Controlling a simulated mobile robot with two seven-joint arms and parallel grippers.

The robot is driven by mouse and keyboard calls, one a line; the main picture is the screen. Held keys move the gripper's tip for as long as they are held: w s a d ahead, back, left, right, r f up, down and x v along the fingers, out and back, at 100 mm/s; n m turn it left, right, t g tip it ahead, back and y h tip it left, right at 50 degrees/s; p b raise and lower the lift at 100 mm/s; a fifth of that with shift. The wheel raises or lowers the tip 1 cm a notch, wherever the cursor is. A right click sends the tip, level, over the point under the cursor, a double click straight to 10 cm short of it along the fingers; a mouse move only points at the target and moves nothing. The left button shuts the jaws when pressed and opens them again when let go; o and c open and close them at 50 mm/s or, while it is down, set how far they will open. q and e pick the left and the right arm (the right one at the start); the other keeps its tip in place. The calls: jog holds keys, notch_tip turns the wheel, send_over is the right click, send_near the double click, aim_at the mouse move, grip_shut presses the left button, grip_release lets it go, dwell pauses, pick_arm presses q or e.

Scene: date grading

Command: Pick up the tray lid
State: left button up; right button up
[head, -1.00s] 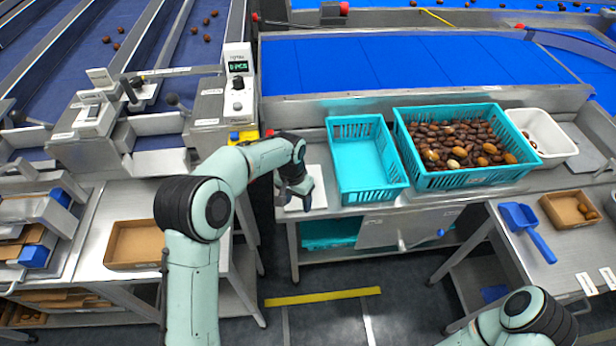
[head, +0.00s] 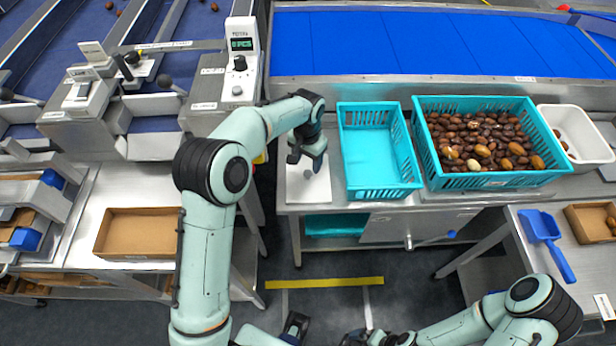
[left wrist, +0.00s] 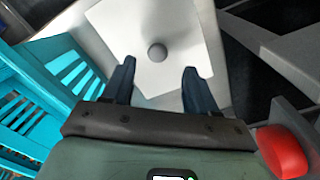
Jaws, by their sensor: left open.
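The tray lid (head: 308,188) is a flat white square plate on the left end of the steel bench, left of the empty teal crate. In the left wrist view the lid (left wrist: 150,30) shows a small round grey knob (left wrist: 157,53) in its middle. My left gripper (head: 308,165) is above the lid and hides part of it. In the left wrist view its two dark fingers (left wrist: 159,68) are apart, with the knob seen between and just beyond their tips; nothing is held. My right arm is at the bottom edge of the head view; its gripper (head: 372,338) is only partly seen.
The empty teal crate (head: 347,150) stands close right of the lid. A teal crate of dates (head: 420,150) and a white bin (head: 598,160) stand further right. A cardboard tray (head: 138,258) lies on the left table.

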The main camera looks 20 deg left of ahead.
aim_at(307, 173)
pick_arm(q)
jog(key=f, duration=0.4)
jog(key=shift+s+d, duration=0.1)
jog(key=shift+s, duration=0.2)
jog(key=shift+f, duration=0.5)
grip_shut()
jog(key=shift+r, duration=0.1)
